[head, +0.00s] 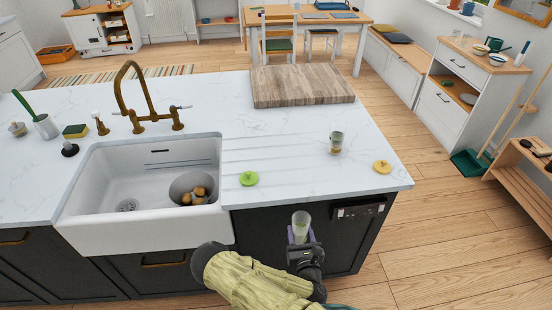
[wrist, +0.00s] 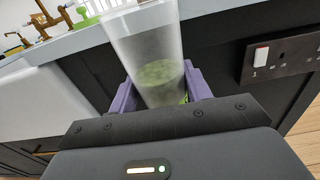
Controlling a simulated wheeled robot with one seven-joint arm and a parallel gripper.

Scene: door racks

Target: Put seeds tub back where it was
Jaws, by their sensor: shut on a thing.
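My gripper (head: 302,240) is shut on a clear, open-topped tub (head: 301,220) with pale green contents low inside, which I take to be the seeds tub. It is held upright or nearly so, in front of the island's dark front. In the wrist view the tub (wrist: 145,40) stands between the purple fingers, a little tilted in the picture. A second clear tub (head: 336,142) with brownish contents stands on the white counter. A green lid (head: 249,178) lies near the counter's front edge, and a yellow lid (head: 382,167) lies near its right corner.
The white sink (head: 150,190) at the left holds a grey bowl (head: 194,188) with brown items. A wooden board (head: 300,85) lies at the counter's back. The counter between the lids is clear. A socket panel (head: 358,210) is on the island front, close to my gripper.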

